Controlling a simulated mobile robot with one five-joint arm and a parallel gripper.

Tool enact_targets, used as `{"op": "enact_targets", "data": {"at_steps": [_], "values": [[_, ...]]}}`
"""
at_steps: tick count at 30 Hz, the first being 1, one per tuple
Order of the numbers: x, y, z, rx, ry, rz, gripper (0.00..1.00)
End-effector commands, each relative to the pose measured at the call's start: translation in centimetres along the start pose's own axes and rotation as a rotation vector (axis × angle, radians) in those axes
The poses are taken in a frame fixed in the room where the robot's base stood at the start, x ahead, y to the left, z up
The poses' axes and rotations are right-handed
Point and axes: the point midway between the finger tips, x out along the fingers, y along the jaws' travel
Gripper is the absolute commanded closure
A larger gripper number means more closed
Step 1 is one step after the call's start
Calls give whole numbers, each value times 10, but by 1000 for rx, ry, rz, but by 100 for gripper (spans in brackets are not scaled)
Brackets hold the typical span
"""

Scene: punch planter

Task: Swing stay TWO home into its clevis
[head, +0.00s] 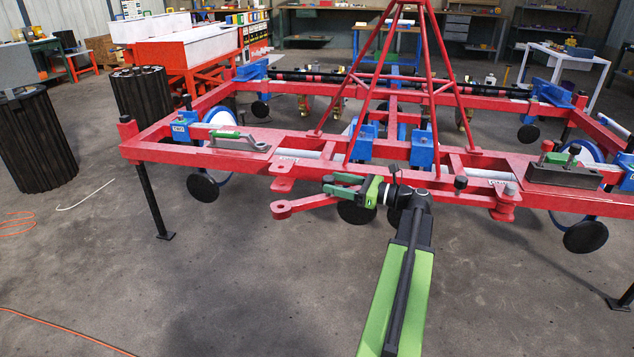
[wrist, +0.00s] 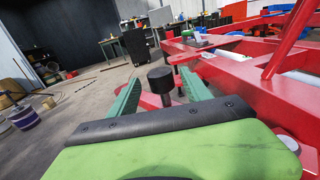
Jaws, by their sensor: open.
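A red stay (head: 300,204) with a ring eye at its left end sticks out from the front of the red frame, clear of it. A two-plate red clevis (head: 283,185) stands on the frame's front beam, just behind the eye. My gripper (head: 328,184) is open above the stay, its green fingers pointing left. In the wrist view a black knob (wrist: 160,78) stands between the spread fingers (wrist: 160,92), with red metal beneath it.
A grey-green clamp (head: 240,141) lies on the left beam and a dark block (head: 562,172) on the right. The floor in front at left is open.

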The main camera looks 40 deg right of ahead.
Motion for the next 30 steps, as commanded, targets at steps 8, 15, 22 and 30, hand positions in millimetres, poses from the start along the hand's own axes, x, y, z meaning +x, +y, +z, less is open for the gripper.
{"op": "enact_targets", "data": {"at_steps": [8,15,22,30], "values": [[48,0,0,0,0,1,43],[55,0,0,0,0,-1,43],[55,0,0,0,0,-1,56],[55,0,0,0,0,-1,91]]}}
